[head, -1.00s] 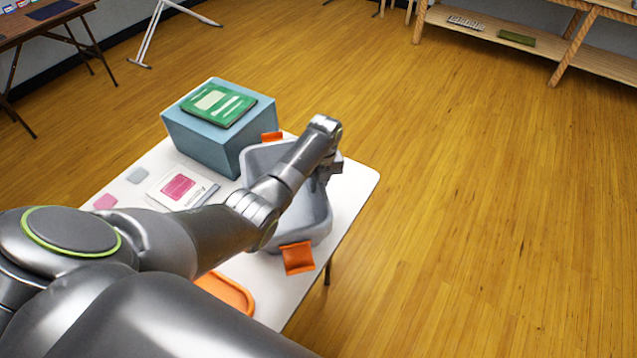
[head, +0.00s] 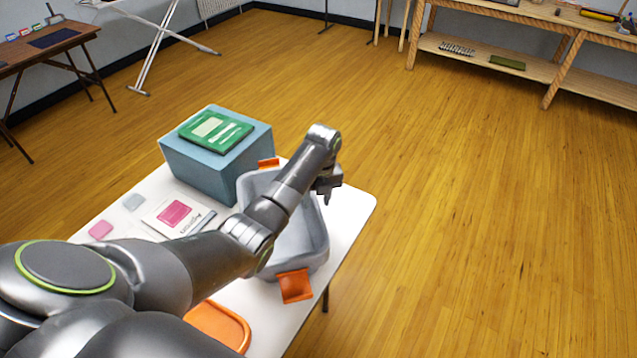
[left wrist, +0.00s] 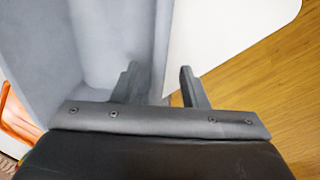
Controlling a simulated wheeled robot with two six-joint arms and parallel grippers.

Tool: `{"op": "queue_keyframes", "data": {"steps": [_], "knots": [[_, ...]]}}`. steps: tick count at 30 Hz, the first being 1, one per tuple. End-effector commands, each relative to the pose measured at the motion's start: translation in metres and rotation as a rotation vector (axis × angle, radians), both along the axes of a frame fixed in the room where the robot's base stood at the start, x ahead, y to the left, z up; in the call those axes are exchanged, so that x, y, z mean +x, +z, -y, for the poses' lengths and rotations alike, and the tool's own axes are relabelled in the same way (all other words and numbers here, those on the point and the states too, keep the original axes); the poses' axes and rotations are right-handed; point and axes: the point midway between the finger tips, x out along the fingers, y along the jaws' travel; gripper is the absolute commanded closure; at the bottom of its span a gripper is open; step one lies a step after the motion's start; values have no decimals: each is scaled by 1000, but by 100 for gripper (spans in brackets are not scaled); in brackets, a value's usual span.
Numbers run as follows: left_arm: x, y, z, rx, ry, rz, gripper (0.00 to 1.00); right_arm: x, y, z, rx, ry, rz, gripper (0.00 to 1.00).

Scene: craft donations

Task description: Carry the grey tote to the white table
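The grey tote (head: 312,262) stands on a white-topped table (head: 352,205), with an orange flap at its near end (head: 295,286) and another at its far end (head: 268,162). It looks empty where I can see in; my arm hides part of it. My left gripper (head: 328,190) is at the tote's right wall. In the left wrist view, its open fingers (left wrist: 157,88) are on either side of the tote's wall (left wrist: 160,45), one on the inner side and one over the outside. I cannot tell whether they touch it. My right gripper is not in view.
A pink-and-white pack (head: 175,215) and an orange tray (head: 222,325) share the table. Wooden shelves (head: 500,60) stand far right. The floor right of the table is clear.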

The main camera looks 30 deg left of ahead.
Motion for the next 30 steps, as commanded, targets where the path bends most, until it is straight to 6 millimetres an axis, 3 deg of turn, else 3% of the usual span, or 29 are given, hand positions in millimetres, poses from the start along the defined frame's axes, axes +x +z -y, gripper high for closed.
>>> {"op": "queue_keyframes", "data": {"steps": [6,12,30], "knots": [[3,45,3,0,-1,4,60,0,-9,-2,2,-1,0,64],[4,69,4,0,0,1,60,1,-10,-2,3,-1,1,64],[4,74,4,-1,0,-1,60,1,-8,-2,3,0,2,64]]}}
